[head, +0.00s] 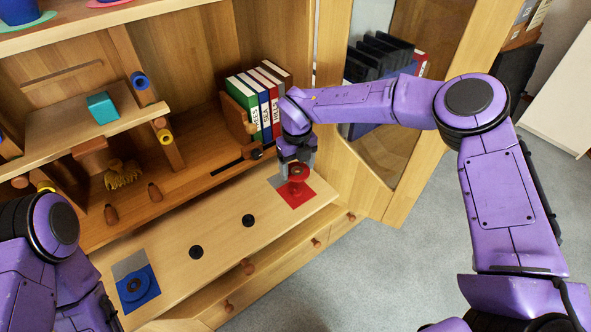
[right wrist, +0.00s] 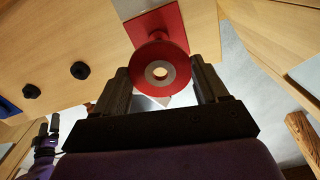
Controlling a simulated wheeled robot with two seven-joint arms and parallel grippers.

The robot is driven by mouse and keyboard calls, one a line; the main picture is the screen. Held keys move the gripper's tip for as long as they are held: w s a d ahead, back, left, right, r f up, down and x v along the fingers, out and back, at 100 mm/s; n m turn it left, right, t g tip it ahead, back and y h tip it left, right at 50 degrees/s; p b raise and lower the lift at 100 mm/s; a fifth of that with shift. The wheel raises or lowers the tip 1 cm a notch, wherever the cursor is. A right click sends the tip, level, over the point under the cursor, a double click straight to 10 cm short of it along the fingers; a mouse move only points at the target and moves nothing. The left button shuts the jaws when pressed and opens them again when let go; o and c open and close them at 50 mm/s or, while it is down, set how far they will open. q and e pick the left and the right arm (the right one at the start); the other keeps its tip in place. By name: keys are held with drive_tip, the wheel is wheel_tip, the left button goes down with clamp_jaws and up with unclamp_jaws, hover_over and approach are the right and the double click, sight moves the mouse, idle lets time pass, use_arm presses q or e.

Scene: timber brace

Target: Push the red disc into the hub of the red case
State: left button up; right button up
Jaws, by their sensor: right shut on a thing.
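The red disc (right wrist: 178,48) has a grey ring and a hole at its middle. In the right wrist view it lies between the fingers of my right gripper (right wrist: 160,85), which is shut on it. In the head view my right gripper (head: 297,165) points down over the red case (head: 303,198), a flat red square at the right end of the bench top. The red disc (head: 296,187) shows there under the fingers, over the case.
A blue case (head: 148,292) with a round blue part lies at the bench's left end. Two black knobs (head: 196,252) (head: 248,220) stand between the cases. Binders (head: 262,107) stand behind my right gripper. An open glazed door (head: 395,130) stands to the right.

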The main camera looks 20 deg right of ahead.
sight(296, 188)
drive_tip(key=shift+w+f+m, duration=0.15)
drive_tip(key=shift+m, duration=0.35)
drive_tip(key=shift+f+b, duration=1.55)
drive_tip(key=shift+f, duration=1.45)
drive_tip(key=shift+p, duration=0.35)
drive_tip(key=shift+f+b, duration=0.4)
drive_tip(key=shift+f, duration=0.3)
